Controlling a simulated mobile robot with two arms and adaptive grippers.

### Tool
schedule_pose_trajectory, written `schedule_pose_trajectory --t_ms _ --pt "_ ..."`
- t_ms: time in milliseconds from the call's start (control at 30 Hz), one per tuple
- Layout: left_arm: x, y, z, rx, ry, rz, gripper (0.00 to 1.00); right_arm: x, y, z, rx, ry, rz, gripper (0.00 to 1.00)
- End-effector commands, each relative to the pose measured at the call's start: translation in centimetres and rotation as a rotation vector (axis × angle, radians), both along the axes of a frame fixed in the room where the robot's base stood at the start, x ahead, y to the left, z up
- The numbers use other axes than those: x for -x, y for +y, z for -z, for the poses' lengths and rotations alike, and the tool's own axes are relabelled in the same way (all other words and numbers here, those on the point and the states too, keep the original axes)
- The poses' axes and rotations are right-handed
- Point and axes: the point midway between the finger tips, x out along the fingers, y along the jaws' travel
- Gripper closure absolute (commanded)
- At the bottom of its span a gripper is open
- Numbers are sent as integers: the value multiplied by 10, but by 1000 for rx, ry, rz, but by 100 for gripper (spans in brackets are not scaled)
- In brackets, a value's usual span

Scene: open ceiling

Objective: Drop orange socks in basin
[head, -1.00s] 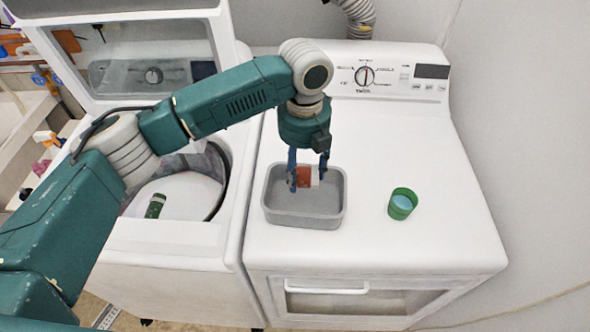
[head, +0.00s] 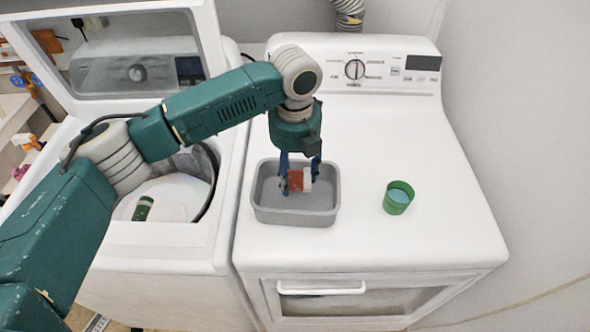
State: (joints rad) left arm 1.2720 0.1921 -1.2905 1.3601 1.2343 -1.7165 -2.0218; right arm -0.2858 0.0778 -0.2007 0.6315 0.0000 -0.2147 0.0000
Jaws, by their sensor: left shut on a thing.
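The orange socks (head: 296,181), a small orange-red bundle with a pale part at its right, are held between the blue fingers of my left gripper (head: 299,182). The gripper points down and is shut on them. The grey basin (head: 296,216) is a rectangular tub on top of the white dryer. The socks and fingertips are over or within the basin's opening. I cannot tell whether the socks touch its floor. My right gripper is not in view.
A green cup (head: 398,197) with a light blue inside stands right of the basin on the white dryer (head: 430,225). At the left, a top-loading washer (head: 150,262) has its lid up, with a green and white item (head: 143,208) in its opening. The dryer's right side is clear.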

Motion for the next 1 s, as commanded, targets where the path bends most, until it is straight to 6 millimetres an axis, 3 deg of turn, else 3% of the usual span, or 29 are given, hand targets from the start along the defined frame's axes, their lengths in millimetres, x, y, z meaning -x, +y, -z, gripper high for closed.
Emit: schedule_pose_trajectory --t_ms 267,300,400,767,1000 --pt "0 0 2 0 -1 1 92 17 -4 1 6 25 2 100" --pt "0 0 2 0 -1 1 43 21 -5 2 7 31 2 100" --pt "0 0 2 0 0 1 25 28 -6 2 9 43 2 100" --pt "0 0 -3 0 0 1 25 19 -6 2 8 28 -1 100" --pt "0 -1 -43 1 -4 2 25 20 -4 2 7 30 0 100"
